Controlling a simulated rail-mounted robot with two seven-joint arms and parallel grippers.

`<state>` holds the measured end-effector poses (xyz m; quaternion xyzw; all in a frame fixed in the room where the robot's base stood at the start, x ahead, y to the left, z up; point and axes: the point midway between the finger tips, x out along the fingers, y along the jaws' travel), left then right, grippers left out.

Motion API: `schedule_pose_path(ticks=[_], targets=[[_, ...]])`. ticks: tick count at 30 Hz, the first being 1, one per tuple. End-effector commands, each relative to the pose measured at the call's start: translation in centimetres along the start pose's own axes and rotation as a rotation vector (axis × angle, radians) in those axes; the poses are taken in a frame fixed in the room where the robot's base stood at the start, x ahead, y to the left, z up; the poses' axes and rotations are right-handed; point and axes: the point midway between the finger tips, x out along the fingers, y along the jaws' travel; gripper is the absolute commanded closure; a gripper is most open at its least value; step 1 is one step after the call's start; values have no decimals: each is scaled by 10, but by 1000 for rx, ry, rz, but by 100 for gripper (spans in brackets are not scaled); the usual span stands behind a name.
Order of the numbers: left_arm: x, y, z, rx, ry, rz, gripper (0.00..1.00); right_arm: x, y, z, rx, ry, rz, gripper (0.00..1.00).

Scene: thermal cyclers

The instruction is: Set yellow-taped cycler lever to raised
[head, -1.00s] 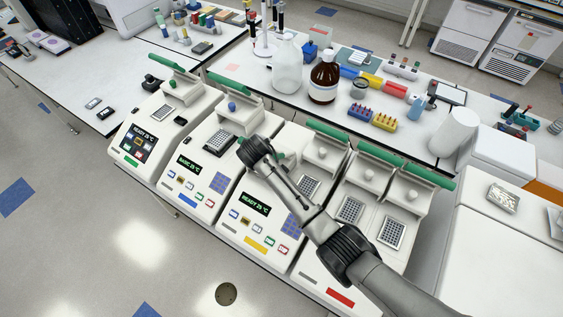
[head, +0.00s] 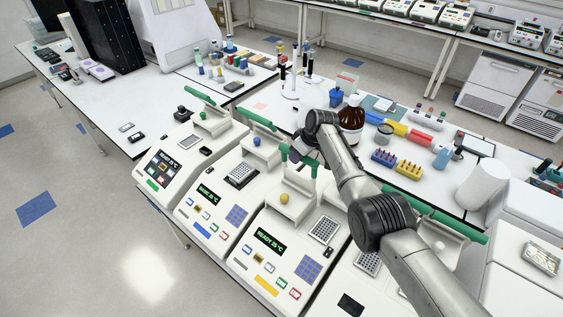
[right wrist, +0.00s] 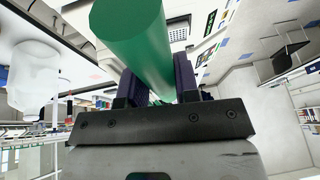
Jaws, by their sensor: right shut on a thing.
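The yellow-taped cycler (head: 238,262) stands in the row of cyclers, with yellow tape (head: 266,286) on its front and a lit screen reading READY. A yellow knob (head: 285,197) shows on its white rear part, behind the sample block (head: 323,229). Its green lever bar (head: 313,167) is partly hidden by my right gripper (head: 299,153). In the right wrist view the thick green bar (right wrist: 135,35) passes between the fingers of my right gripper (right wrist: 163,84), which is shut on it. My left gripper is not in view.
A blue-taped cycler (head: 211,210) and a green-taped cycler (head: 165,165) stand to the left, with their own green bars. A brown bottle (head: 352,118) and tube racks (head: 409,169) stand on the bench behind.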

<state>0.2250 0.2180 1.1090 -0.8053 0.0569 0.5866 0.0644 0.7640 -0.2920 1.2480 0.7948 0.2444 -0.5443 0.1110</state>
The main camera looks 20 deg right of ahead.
Motion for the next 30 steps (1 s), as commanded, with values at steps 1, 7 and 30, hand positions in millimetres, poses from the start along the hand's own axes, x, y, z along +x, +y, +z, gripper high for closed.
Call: schedule_pose_path(ticks=[1,7,30], targets=[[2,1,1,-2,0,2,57,1,5,5,10,-3,-9,100],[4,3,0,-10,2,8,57,-2,13,11,28,-3,-24,100],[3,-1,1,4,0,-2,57,-4,14,12,30,-1,-25,45]])
